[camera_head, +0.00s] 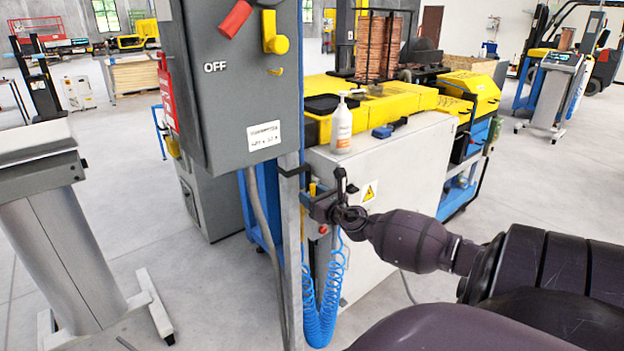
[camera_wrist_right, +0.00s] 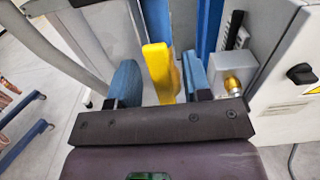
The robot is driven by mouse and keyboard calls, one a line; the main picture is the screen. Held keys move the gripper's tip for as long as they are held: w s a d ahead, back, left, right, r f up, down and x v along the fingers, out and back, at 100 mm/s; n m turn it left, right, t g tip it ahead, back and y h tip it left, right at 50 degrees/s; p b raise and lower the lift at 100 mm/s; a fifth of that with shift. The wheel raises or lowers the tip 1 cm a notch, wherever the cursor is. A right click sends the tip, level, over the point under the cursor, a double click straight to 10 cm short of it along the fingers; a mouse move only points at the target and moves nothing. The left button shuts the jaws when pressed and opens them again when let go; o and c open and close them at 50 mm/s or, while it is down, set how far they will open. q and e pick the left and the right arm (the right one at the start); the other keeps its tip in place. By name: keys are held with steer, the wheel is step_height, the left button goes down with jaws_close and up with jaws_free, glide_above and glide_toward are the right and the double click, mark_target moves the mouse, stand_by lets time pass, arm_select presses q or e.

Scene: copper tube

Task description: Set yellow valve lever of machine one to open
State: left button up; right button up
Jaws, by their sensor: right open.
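The yellow valve lever (camera_wrist_right: 160,72) stands up between the two blue-padded fingers of my right gripper (camera_wrist_right: 162,88) in the right wrist view. There is a gap between the lever and the left finger. The lever is closer to the right finger, and I cannot tell whether they touch. In the head view my right gripper (camera_head: 324,203) is at the grey post, beside a small yellow part (camera_head: 312,189) that is mostly hidden. The right gripper is open, not closed on the lever. My left gripper is not in view.
A grey switch box (camera_head: 235,110) marked OFF, with red and yellow handles, hangs above left. A white cabinet (camera_head: 400,190) with a bottle (camera_head: 342,128) on top is close on the right. A coiled blue hose (camera_head: 322,310) hangs below the gripper. A brass fitting (camera_wrist_right: 232,84) is close to the right finger.

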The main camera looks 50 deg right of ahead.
steer(key=v, duration=1)
steer(key=shift+s+b, duration=0.25)
steer(key=shift+b, duration=0.2)
steer(key=shift+a, duration=0.1)
steer(key=s+a+f+m+g, duration=0.25)
steer(key=a+f+m, duration=0.45)
steer(key=m, duration=0.5)
steer(key=s+a+f+m+g, duration=0.25)
steer(key=a+f+m, duration=0.25)
steer(key=f+m, duration=0.5)
steer(key=s+a+f+m+y, duration=0.2)
steer(key=a+m, duration=0.3)
steer(key=a, duration=0.5)
steer(key=s+a+f+m+y, duration=0.1)
steer(key=a+m, duration=0.4)
steer(key=a, duration=0.5)
step_height(320, 180, down, 3)
steer(key=shift+s+r+g+y, duration=0.1)
steer(key=shift+s+g+y, duration=0.3)
steer(key=shift+s, duration=0.05)
